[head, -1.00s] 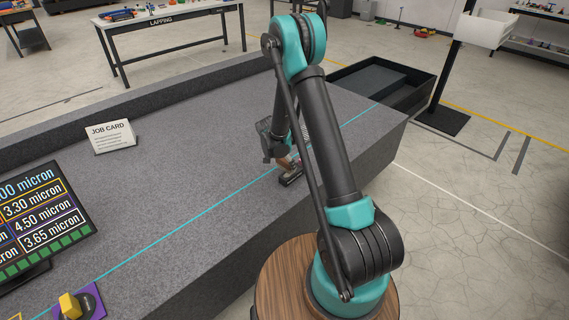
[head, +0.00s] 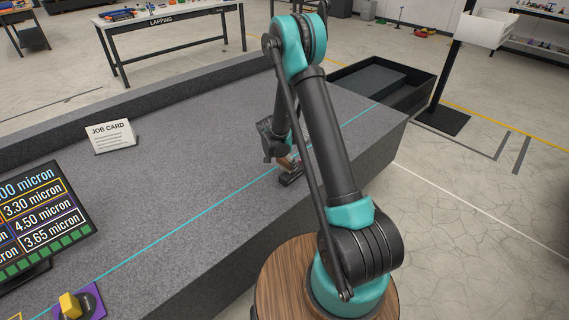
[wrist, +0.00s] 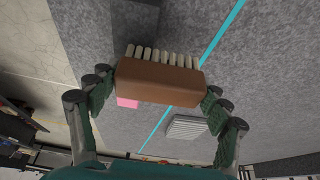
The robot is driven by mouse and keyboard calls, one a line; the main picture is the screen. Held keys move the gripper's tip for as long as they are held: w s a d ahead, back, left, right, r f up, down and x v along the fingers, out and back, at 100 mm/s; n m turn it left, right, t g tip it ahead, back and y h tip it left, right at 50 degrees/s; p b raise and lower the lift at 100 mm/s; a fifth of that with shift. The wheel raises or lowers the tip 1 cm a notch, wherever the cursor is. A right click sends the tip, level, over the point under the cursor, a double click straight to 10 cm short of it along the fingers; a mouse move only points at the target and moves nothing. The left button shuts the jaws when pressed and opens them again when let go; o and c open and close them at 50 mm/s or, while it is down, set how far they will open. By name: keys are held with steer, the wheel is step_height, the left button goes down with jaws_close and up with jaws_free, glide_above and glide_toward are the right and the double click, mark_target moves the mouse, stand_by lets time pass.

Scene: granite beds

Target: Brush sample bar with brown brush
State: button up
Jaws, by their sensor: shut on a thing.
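The brown brush (wrist: 160,83) lies across my gripper (wrist: 160,88) in the wrist view, with pale bristles along its upper edge. The fingers are shut on its two ends. In the head view my gripper (head: 288,172) is low over the granite bed, near its front edge, largely hidden by my arm. A dark grey block-like shape (wrist: 135,25) shows beyond the bristles in the wrist view; I cannot tell whether it is the sample bar. A small pink patch (wrist: 127,102) shows just below the brush.
The granite bed (head: 190,165) is mostly clear, with a cyan line along it. A job card (head: 111,136) stands on its far side. A screen (head: 45,225) and a yellow knob (head: 70,305) are at lower left. An open dark bin (head: 410,100) stands beyond the bed's right end.

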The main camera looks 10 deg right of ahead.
steer(key=shift+w+d, duration=0.35)
steer(key=shift+d, duration=0.1)
steer(key=shift+s+a+f, duration=0.1)
steer(key=shift+s+a, duration=0.65)
steer(key=shift+a, duration=0.15)
steer(key=shift+r, duration=0.2)
steer(key=shift+r, duration=0.75)
steer(key=shift+r, duration=0.1)
